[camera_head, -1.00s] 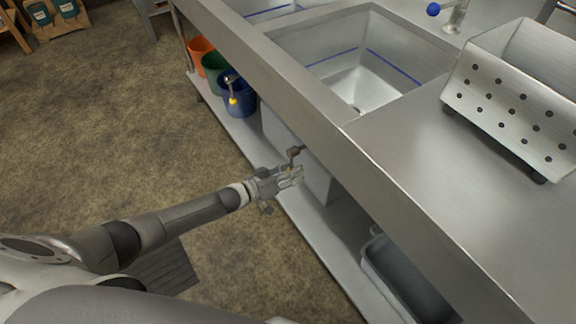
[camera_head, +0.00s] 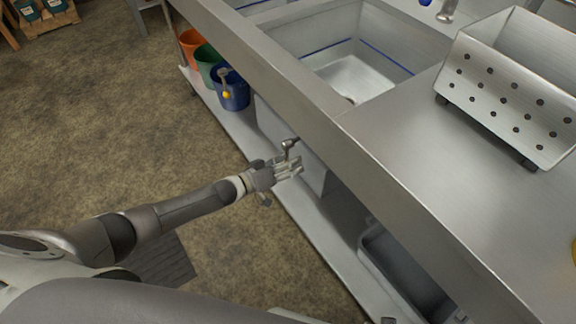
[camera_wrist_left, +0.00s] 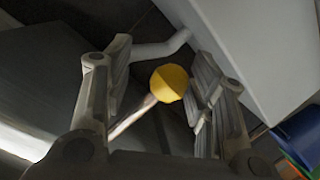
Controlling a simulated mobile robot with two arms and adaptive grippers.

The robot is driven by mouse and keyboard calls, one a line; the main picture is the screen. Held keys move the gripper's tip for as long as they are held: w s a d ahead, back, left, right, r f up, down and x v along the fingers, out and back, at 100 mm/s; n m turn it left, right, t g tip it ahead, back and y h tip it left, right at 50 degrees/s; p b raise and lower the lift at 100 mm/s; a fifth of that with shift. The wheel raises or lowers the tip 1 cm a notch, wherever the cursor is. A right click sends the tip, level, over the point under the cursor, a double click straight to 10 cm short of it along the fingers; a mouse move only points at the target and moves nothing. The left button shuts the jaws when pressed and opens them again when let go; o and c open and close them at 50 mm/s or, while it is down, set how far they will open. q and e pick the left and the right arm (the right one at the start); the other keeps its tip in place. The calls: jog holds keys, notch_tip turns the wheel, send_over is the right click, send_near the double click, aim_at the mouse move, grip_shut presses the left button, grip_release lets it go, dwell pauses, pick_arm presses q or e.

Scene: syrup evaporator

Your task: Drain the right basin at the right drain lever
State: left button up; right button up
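The right basin (camera_head: 350,78) is a steel sink set in the counter, with a blue line around its inner walls. The right drain lever (camera_head: 288,146) is below it, at the counter's front side. My left gripper (camera_head: 287,168) is at this lever. In the left wrist view the lever's yellow ball knob (camera_wrist_left: 169,83) sits between the two open fingers of my left gripper (camera_wrist_left: 163,92), with gaps visible on both sides. A pale rod runs from the knob down to the left. In the head view the knob is hidden by the gripper. My right gripper is not in view.
Another lever with a yellow knob (camera_head: 226,95) hangs in front of a blue bucket (camera_head: 234,97); green and orange buckets stand beyond. A grey tub (camera_head: 375,240) is on the lower shelf (camera_head: 310,228). A perforated steel box (camera_head: 505,95) stands on the counter (camera_head: 400,140).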

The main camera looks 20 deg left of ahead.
pick_arm(q)
jog(key=shift+s+f, duration=0.1)
jog(key=shift+f, duration=0.1)
jog(key=shift+s, duration=0.1)
jog(key=shift+s+a, duration=0.15)
jog(key=shift+s, duration=0.05)
jog(key=v, duration=1.1)
jog(key=shift+a+r, duration=0.15)
jog(key=shift+r, duration=0.05)
